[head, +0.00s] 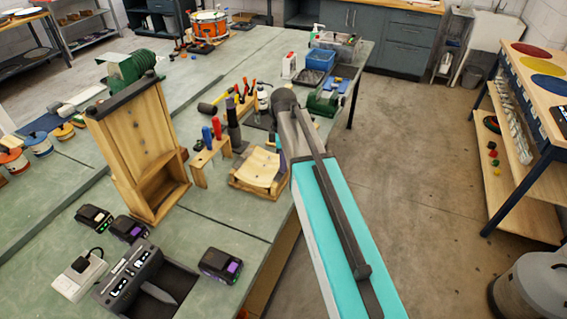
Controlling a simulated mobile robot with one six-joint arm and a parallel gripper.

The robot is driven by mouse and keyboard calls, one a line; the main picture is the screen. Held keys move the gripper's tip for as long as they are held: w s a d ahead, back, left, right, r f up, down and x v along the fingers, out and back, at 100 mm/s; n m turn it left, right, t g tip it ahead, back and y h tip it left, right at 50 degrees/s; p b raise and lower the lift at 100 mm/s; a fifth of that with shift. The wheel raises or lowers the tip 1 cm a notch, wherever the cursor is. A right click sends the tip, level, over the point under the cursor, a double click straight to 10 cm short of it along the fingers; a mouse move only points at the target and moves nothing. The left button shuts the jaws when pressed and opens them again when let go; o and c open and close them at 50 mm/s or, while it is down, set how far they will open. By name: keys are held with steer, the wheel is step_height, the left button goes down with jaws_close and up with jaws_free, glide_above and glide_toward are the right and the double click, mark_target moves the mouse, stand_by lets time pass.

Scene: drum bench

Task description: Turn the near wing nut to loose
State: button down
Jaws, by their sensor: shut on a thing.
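I cannot make out a wing nut anywhere in the head view; it is hidden or too small to tell. My teal and grey arm reaches up from the bottom right over the front edge of the bench (225,228). My gripper itself does not show, and my arm hides part of the bench around it. A low wooden cradle (258,172) stands just left of my arm. An orange drum (208,25) stands far off at the back of the bench.
A tall wooden stand (135,140), a tool rack (208,160) and a charger (135,278) with battery packs occupy the left and near bench. A blue bin (320,60) stands at the far right end. The floor (420,150) to the right is clear.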

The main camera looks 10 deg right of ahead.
steer(key=n, duration=0.4)
steer(key=shift+s+d+n, duration=0.1)
steer(key=shift+s+n, duration=0.1)
steer(key=shift+n, duration=0.1)
steer(key=n, duration=0.4)
stand_by(0.3)
steer(key=c, duration=1.8)
jaws_free()
steer(key=shift+w, duration=0.1)
steer(key=shift+r, duration=0.1)
steer(key=shift+r, duration=0.7)
steer(key=shift+r+b, duration=1.65)
steer(key=shift+r, duration=4.45)
